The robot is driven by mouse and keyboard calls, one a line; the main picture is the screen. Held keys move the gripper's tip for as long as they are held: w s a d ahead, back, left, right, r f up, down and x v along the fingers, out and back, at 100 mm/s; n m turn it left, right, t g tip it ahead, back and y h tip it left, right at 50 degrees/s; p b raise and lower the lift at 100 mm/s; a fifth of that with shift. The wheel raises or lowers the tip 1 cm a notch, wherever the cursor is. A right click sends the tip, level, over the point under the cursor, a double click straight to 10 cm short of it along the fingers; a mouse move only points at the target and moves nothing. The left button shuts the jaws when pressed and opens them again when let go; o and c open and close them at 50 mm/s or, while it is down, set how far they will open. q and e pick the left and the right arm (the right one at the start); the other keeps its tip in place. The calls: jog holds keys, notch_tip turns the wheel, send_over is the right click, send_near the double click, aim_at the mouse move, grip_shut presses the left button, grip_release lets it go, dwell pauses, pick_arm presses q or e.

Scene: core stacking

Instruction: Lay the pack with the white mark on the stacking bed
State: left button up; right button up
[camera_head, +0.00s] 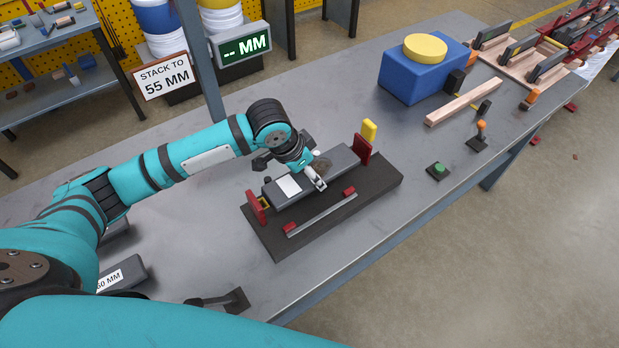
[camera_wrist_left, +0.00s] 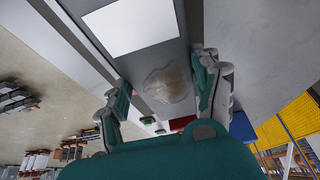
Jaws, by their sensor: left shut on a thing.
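The dark grey pack with the white mark (camera_head: 340,160) is a long bar lying lengthwise over the stacking bed (camera_head: 377,190), between its red end stops. The white mark is at its left part. I cannot tell whether the pack rests on the bed or hangs just above it. My left gripper (camera_head: 309,172) is shut across the pack near its middle. In the left wrist view, the pack (camera_wrist_left: 187,60) passes between the two fingers (camera_wrist_left: 165,100), and a pale brownish patch shows on it beside the white mark. My right gripper is not in view.
A sign (camera_head: 165,76) reads "STACK TO 55 MM"; the display (camera_head: 241,45) shows "-- MM". A grey block (camera_head: 125,275) with a partly hidden label lies at lower left. A blue block (camera_head: 418,75) with a yellow disc, a green button (camera_head: 438,168) and wooden pieces stand to the right.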

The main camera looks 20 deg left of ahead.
aim_at(309, 182)
pick_arm(q)
jog(key=f, duration=0.3)
jog(key=shift+w+f, duration=0.2)
jog(key=shift+f, duration=0.35)
jog(key=o, duration=1.3)
jog(key=shift+f, duration=0.2)
jog(key=o, duration=0.4)
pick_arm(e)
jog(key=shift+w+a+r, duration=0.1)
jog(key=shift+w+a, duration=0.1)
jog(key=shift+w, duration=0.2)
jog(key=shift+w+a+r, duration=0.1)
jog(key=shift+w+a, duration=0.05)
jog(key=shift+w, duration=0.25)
